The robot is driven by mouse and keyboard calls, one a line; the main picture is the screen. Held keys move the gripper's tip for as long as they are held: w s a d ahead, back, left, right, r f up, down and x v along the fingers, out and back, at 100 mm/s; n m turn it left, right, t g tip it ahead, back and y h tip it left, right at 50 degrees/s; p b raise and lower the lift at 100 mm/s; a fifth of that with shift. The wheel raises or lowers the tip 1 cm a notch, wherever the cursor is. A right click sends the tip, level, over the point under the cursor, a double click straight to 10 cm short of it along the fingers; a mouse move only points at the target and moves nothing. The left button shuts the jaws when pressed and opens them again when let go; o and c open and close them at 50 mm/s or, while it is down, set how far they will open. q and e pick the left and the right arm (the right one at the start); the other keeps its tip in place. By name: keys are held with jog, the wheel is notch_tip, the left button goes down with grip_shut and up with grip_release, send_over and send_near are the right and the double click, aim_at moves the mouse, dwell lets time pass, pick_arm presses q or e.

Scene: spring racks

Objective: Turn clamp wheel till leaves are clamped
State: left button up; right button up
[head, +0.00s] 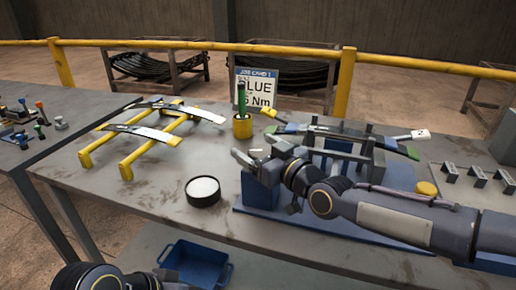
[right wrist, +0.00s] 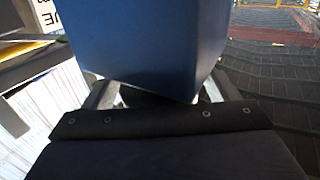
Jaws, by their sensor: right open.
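The clamp fixture has a blue base plate (head: 300,226), a blue block (head: 259,193) at its left end and grey uprights (head: 345,163). Dark curved spring leaves (head: 345,133) with green and blue parts lie across it. My right gripper (head: 247,158) is open at the top of the blue block. In the right wrist view the blue block (right wrist: 145,40) fills the upper middle, in front of the open fingers (right wrist: 145,104). A dark rounded part shows between them, too hidden to identify. I cannot make out the clamp wheel clearly. My left gripper is out of view.
A yellow rack (head: 125,165) with leaves stands left. A round black dish (head: 203,191), a yellow cup (head: 242,127) and a job card (head: 255,88) are nearby. A blue bin (head: 195,264) sits below the table. The front left tabletop is clear.

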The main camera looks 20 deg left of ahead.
jog(key=c, duration=1)
jog(key=shift+o, duration=0.2)
